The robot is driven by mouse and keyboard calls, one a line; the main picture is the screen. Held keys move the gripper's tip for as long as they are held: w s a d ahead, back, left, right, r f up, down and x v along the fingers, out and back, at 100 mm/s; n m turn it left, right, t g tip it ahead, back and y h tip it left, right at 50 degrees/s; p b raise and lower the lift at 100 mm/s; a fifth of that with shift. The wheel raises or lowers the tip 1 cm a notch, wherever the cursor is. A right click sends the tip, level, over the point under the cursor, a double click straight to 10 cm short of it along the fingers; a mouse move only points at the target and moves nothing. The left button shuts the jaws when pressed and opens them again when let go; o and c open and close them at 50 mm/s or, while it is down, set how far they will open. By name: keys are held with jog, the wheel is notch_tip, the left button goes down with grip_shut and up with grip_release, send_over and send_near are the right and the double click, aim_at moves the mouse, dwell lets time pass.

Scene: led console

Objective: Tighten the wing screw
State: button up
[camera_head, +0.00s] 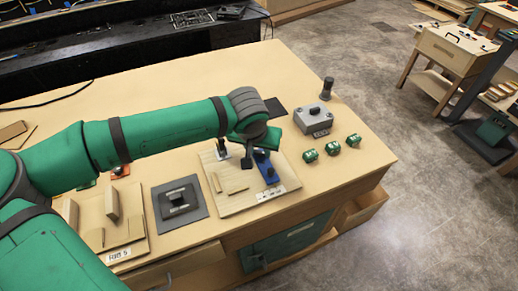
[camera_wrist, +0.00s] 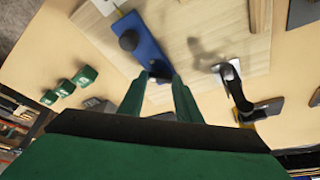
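A wooden board (camera_head: 225,198) on the workbench carries a blue bar-shaped fixture (camera_head: 263,160), which also shows in the wrist view (camera_wrist: 140,45). A round black knob (camera_wrist: 128,40) sits on the bar, and a small dark piece (camera_wrist: 160,69) is at its near end. I cannot tell for sure which part is the wing screw. My gripper (camera_wrist: 159,82) is open, its two green fingers apart, with the dark piece in line with the gap between the tips. I see no grip on it. In the head view my gripper (camera_head: 249,150) is over the board, partly hiding the fixture.
A black lever on a white plate (camera_head: 221,150) stands beside the blue fixture. Several small green blocks (camera_head: 332,148) and a grey box (camera_head: 313,118) are to the right. A dark square plate (camera_head: 179,203) lies left of the board.

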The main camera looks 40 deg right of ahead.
jog(key=shift+w+m, duration=0.1)
jog(key=shift+m, duration=0.3)
jog(key=m, duration=0.1)
jog(key=m+g, duration=0.1)
jog(key=m+h, duration=0.1)
jog(key=m, duration=0.1)
jog(key=shift+w+a+g, duration=0.1)
jog(key=shift+w+g, duration=0.2)
jog(key=m+g, duration=0.1)
jog(key=m, duration=0.1)
jog(key=shift+m, duration=0.3)
jog(key=shift+w+m+g, duration=0.15)
jog(key=shift+m+g, duration=0.45)
jog(key=shift+m, duration=0.9)
jog(key=o, duration=1.1)
jog(key=shift+r, duration=0.1)
